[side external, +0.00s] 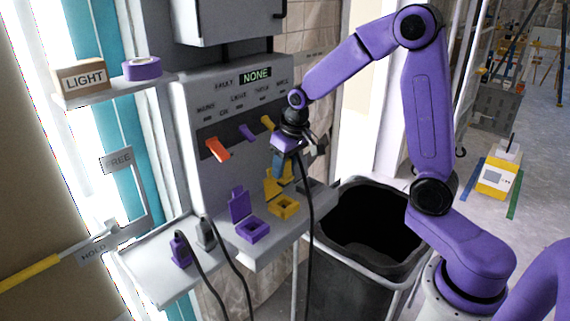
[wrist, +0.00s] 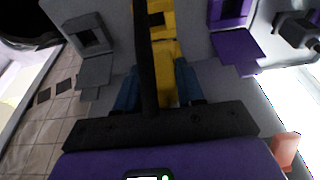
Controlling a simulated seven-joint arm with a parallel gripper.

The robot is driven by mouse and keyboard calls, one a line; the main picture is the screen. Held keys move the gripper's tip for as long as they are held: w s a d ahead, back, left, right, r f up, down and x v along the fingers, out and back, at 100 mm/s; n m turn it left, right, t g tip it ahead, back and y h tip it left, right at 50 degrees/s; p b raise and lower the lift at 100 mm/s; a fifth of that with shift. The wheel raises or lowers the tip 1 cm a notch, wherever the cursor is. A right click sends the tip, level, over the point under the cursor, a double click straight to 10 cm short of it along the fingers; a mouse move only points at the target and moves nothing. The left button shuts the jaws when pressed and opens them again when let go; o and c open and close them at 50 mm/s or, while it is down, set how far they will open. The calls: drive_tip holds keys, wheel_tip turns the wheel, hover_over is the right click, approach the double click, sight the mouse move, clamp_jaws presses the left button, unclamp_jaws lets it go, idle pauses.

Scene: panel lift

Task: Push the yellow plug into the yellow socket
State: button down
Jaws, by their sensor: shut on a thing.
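My gripper (side external: 283,171) is shut on the yellow plug (side external: 289,169), upright over the panel's ledge. In the wrist view, the plug (wrist: 165,84) sits between my blue fingers (wrist: 157,88). Its black cable crosses in front of it and hangs down past the ledge in the side view. The yellow socket (side external: 285,209) has its lid raised and lies just below the plug. It shows partly in the wrist view (wrist: 158,19), with the cable over its left side. The plug appears above the socket; the exact gap and alignment are hard to tell.
A purple socket (side external: 252,232) and a grey socket (side external: 311,188) flank the yellow one. A purple plug (side external: 181,250) and a grey plug (side external: 205,233) stand on the left tray (side external: 150,267). A black bin (side external: 357,270) stands right of the ledge. The panel display reads NONE (side external: 255,74).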

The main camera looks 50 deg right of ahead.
sight(286, 185)
drive_tip(key=shift+s+x, duration=0.25)
drive_tip(key=shift+x, duration=0.8)
drive_tip(key=shift+s+x, duration=0.25)
drive_tip(key=shift+x, duration=0.85)
drive_tip(key=shift+s+x, duration=0.25)
drive_tip(key=shift+x, duration=0.8)
drive_tip(key=shift+d+f, duration=0.1)
drive_tip(key=shift+f, duration=0.65)
drive_tip(key=c, duration=0.6)
unclamp_jaws()
drive_tip(key=shift+r, duration=0.1)
drive_tip(key=v, duration=1.6)
drive_tip(key=s+a+f+n+g, duration=0.1)
drive_tip(key=s+a+n, duration=0.25)
drive_tip(key=s, duration=0.25)
drive_tip(key=s+a+f+n, duration=0.1)
drive_tip(key=s+a+n, duration=0.25)
drive_tip(key=s, duration=0.35)
drive_tip(key=s+f+n+g, duration=0.1)
drive_tip(key=s+f+n, duration=0.2)
drive_tip(key=s, duration=1.1)
drive_tip(key=n, duration=0.2)
drive_tip(key=shift+a+f+n+g, duration=0.15)
drive_tip(key=shift+a+n+g, duration=0.15)
drive_tip(key=shift+a, duration=0.05)
